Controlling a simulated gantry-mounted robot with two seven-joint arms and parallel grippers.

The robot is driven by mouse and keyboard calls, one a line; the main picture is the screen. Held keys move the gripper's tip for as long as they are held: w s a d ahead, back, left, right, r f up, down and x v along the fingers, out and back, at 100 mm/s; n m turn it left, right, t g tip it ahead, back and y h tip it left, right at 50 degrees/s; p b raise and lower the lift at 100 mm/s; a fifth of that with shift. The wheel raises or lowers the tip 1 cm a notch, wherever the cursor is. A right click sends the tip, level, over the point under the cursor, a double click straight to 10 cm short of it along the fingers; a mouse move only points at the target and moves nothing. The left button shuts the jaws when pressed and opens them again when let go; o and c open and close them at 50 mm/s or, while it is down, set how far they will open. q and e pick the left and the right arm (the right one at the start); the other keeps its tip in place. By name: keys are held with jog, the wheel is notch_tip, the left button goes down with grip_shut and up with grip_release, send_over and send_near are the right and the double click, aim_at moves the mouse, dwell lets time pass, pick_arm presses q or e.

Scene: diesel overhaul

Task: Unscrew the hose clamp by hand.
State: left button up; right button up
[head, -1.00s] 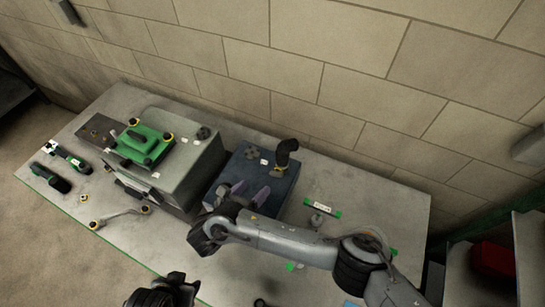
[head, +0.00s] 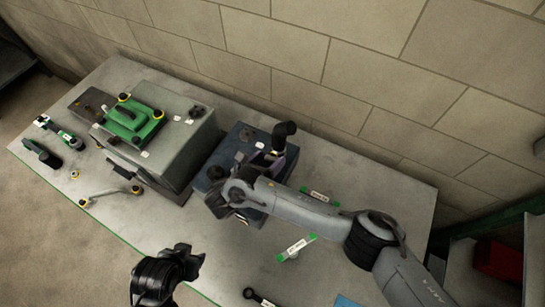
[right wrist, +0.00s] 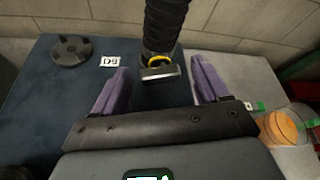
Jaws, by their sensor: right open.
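A black elbow hose (head: 285,132) rises from the dark blue block (head: 215,172) on the bench. In the right wrist view the hose (right wrist: 164,25) stands upright, with the hose clamp (right wrist: 158,70), a metal band with a yellow ring, around its lower part. My right gripper (right wrist: 160,78) is open, its purple fingers on either side of the clamp with gaps left and right. In the head view my right gripper (head: 276,163) is over the block by the hose and hides the clamp. My left gripper (head: 165,272) is at the bottom, its jaws unclear.
A grey box (head: 185,150) with a green part (head: 132,121) on top stands left of the block. A round dark knob (right wrist: 70,50) sits on the block. A green-ended labelled piece (head: 297,247) and a wrench (head: 259,297) lie in front. The wall is behind.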

jog(key=shift+w+d+f, duration=0.1)
jog(key=shift+w+d, duration=0.1)
jog(key=shift+w, duration=0.1)
jog(key=c, duration=1.1)
jog(key=shift+o, duration=0.2)
jog(key=shift+a+n+p, duration=0.1)
jog(key=shift+n+p, duration=0.3)
jog(key=shift+p, duration=0.05)
jog(key=shift+h, duration=0.3)
jog(key=o, duration=1.1)
jog(key=shift+c, duration=0.2)
jog(key=shift+f, duration=0.1)
